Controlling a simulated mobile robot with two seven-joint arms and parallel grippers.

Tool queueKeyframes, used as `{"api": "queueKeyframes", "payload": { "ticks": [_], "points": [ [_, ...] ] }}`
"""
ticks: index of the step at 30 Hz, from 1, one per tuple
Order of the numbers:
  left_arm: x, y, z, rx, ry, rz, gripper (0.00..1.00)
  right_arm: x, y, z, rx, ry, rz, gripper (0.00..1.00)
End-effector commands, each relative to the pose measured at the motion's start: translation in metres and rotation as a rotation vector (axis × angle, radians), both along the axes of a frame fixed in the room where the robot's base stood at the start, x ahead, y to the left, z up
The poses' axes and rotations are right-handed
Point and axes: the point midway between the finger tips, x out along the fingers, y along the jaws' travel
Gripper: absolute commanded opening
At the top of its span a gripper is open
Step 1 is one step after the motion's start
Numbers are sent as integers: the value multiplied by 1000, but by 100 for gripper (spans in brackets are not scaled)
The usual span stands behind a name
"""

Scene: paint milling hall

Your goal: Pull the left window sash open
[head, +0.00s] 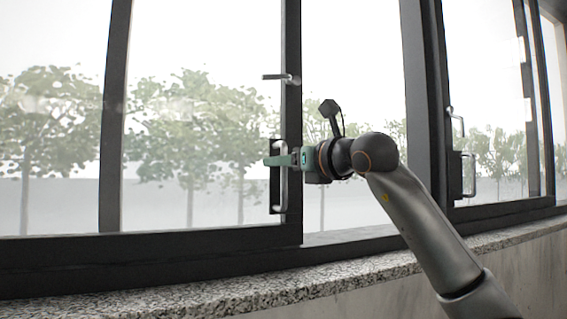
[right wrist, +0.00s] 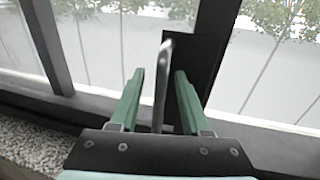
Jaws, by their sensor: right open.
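The left window sash (head: 292,115) is a dark-framed pane with a pale vertical bar handle (head: 284,190) on a dark plate at its right stile. My right gripper (head: 277,160), with green fingers, is at the handle. In the right wrist view the handle (right wrist: 162,85) stands between the two open fingers (right wrist: 158,78), with a gap visible on each side. The fingers partly hide the handle in the head view. I cannot tell how far the sash stands open. My left gripper is not in view.
A small lever (head: 281,77) sticks out above the handle. A speckled stone sill (head: 200,297) runs below the windows. A thick dark post (head: 424,90) and another handled window (head: 468,175) stand to the right. Trees show outside.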

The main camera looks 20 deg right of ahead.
Motion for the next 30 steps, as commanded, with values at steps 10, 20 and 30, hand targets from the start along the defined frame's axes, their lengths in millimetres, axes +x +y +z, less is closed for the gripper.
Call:
{"api": "queueKeyframes", "payload": {
  "ticks": [10, 20, 30],
  "points": [
    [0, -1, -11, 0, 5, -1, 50, -21, -6, -2, -1, -4, -2, 47],
    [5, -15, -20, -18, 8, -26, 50, -90, -22, -1, 0, -4, -2, 47],
    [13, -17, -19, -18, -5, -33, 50, -122, -29, 0, 0, -1, 0, 47]
  ]
}}
